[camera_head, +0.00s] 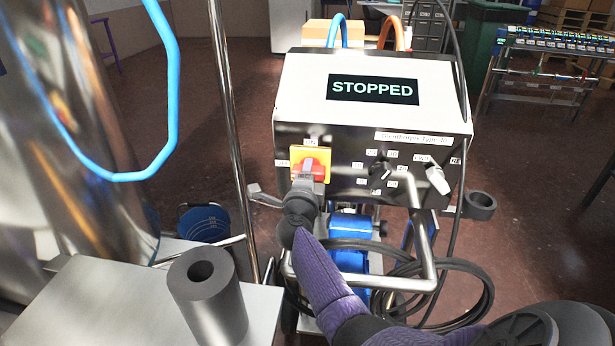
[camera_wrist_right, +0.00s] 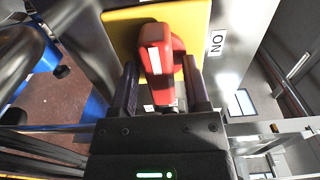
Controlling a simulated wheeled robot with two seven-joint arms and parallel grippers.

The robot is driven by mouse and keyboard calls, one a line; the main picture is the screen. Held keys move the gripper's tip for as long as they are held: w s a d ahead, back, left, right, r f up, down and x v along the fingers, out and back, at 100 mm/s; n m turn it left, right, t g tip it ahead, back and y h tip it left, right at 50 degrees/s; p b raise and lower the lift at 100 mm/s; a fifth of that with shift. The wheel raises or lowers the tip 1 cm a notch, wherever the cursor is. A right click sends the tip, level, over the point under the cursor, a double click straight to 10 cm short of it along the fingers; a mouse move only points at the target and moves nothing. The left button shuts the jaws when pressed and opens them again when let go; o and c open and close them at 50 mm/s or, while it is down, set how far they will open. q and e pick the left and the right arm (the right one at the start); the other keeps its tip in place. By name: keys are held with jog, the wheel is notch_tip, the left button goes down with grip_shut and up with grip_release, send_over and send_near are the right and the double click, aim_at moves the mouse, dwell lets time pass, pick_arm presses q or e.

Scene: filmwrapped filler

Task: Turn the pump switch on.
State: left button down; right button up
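The pump switch is a red rotary handle (camera_head: 309,168) on a yellow plate (camera_head: 326,154), on the front left of the pump's control box (camera_head: 290,95). The box's display (camera_head: 372,89) reads STOPPED. My right gripper (camera_head: 304,184) is at the switch and covers its lower part in the head view. In the right wrist view the fingers (camera_wrist_right: 160,88) stand on either side of the red handle (camera_wrist_right: 160,58), with a small gap visible beside it. An ON label (camera_wrist_right: 216,43) sits right of the yellow plate there. My left gripper is out of view.
A black knob (camera_head: 379,174) and a grey-white knob (camera_head: 437,179) are on the same panel. A bent metal bar (camera_head: 432,265) and black cable (camera_head: 470,270) lie below. A steel tank (camera_head: 80,120), upright pole (camera_head: 232,130) and blue hose (camera_head: 172,90) stand to the left.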

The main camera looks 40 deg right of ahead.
grip_shut()
